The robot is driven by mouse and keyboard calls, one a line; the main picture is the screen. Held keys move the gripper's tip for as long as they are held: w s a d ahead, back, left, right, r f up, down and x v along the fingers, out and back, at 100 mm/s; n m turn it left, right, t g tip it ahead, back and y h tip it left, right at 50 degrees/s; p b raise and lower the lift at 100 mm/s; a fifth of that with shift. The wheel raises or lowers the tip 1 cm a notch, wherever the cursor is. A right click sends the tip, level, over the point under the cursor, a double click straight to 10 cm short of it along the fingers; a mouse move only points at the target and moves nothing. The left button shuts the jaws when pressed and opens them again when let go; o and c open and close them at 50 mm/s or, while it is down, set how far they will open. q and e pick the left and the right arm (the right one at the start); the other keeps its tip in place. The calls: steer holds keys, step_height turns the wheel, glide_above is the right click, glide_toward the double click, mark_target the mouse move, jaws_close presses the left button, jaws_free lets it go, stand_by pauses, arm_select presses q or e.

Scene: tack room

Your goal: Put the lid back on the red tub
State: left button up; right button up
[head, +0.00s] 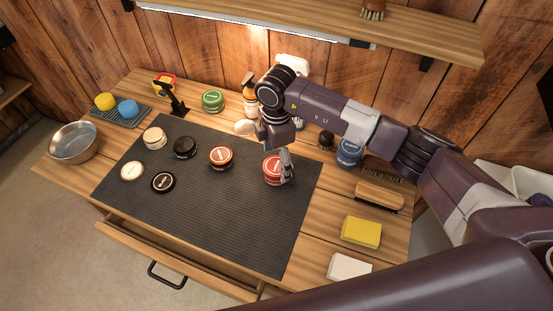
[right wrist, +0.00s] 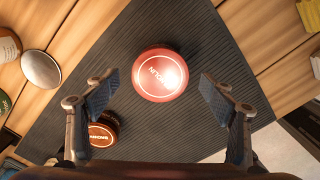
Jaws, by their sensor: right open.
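A red tub (head: 272,171) stands on the dark ribbed mat, towards its right side. Its round top, red with a white ring and lettering, fills the middle of the right wrist view (right wrist: 160,75). From these views I cannot tell whether this top is seated fully on the tub. My right gripper (head: 284,166) points down over it. In the right wrist view its open fingers are apart on either side of the red top, with nothing held. The fingers partly hide the tub's right side in the head view. My left gripper is not in view.
A brown-red tub (head: 221,157) stands left on the mat (head: 222,215). Further left are a cream tub (head: 154,139), a black tub (head: 185,148), a cream disc (head: 132,171) and a black disc (head: 163,182). A yellow block (head: 361,232) and brush (head: 379,197) lie right. The front mat is clear.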

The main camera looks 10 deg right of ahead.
step_height(320, 180, up, 12)
stand_by(0.5)
